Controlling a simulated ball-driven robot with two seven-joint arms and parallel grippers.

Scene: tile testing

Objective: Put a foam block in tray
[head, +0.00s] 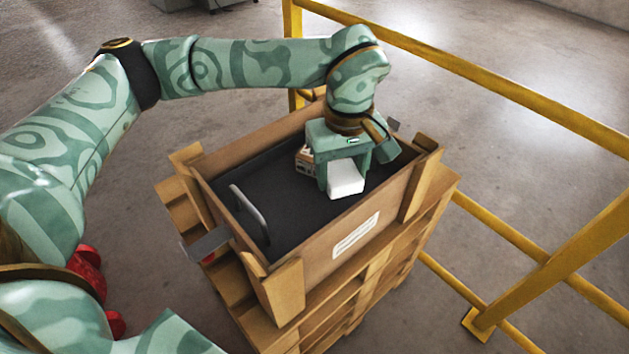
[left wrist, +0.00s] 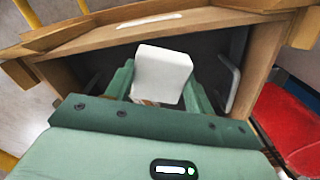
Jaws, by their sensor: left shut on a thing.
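My left gripper (head: 345,180) is shut on a white foam block (head: 346,181), pointing down inside the wooden crate. In the left wrist view the white block (left wrist: 161,74) sits between the green fingers of the gripper (left wrist: 163,88). The black tray (head: 290,200) lines the crate, and the block is over its right part. I cannot tell whether the block touches the tray floor. A small brown and white box (head: 305,160) is partly hidden behind the gripper. My right gripper is not in view.
The wooden crate (head: 310,245) with raised corner posts stands on stacked pallets (head: 375,290). A grey handle (head: 250,213) rises at the tray's left side. Yellow railings (head: 480,70) run behind and to the right. The left part of the tray is clear.

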